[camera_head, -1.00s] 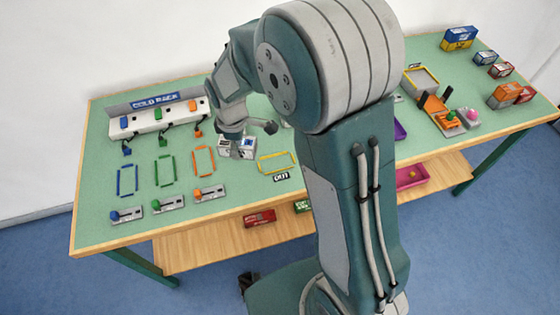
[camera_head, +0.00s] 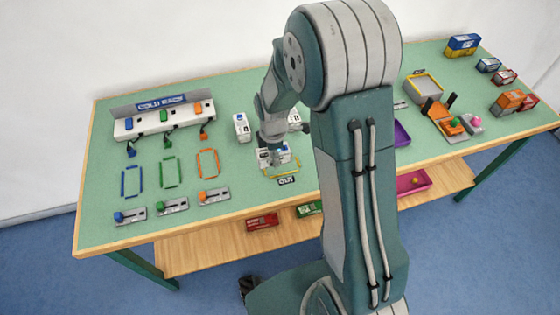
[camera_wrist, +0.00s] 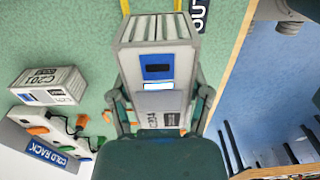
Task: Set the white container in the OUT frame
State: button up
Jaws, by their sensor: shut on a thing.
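A white container with a blue panel (camera_wrist: 158,68) is between the fingers of my gripper (camera_wrist: 158,108) in the wrist view, with ribs along its top. In the head view, the held container (camera_head: 264,158) is below my gripper (camera_head: 273,148), over the left part of the yellow OUT frame (camera_head: 298,167). I cannot tell whether it touches the table. Part of the frame is hidden by the container and gripper. In the wrist view, yellow bars of the frame (camera_wrist: 125,6) show beyond the container, with the black OUT label (camera_wrist: 200,14) to the right.
Another white container (camera_head: 241,127) stands left of my gripper, and one more (camera_head: 294,119) shows partly behind my arm. The cold rack (camera_head: 162,118) is at the back left. Blue, green and orange frames (camera_head: 168,172) lie left. The table's front edge (camera_head: 240,209) is near.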

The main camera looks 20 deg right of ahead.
aim_at(282, 166)
jog(key=shift+w+d+f, duration=0.15)
jog(key=shift+d+f, duration=0.4)
jog(key=shift+d, duration=0.05)
jog(key=shift+w+d+f, duration=0.15)
jog(key=shift+d+f, duration=0.35)
jog(key=shift+d, duration=0.05)
jog(key=f, duration=0.3)
jog(key=shift+w+d+f, duration=0.1)
jog(key=shift+d+f, duration=0.1)
jog(key=shift+a+f, duration=0.1)
jog(key=shift+a, duration=0.05)
jog(key=shift+f, duration=0.1)
jog(key=o, duration=1.2)
jog(key=shift+o, duration=0.2)
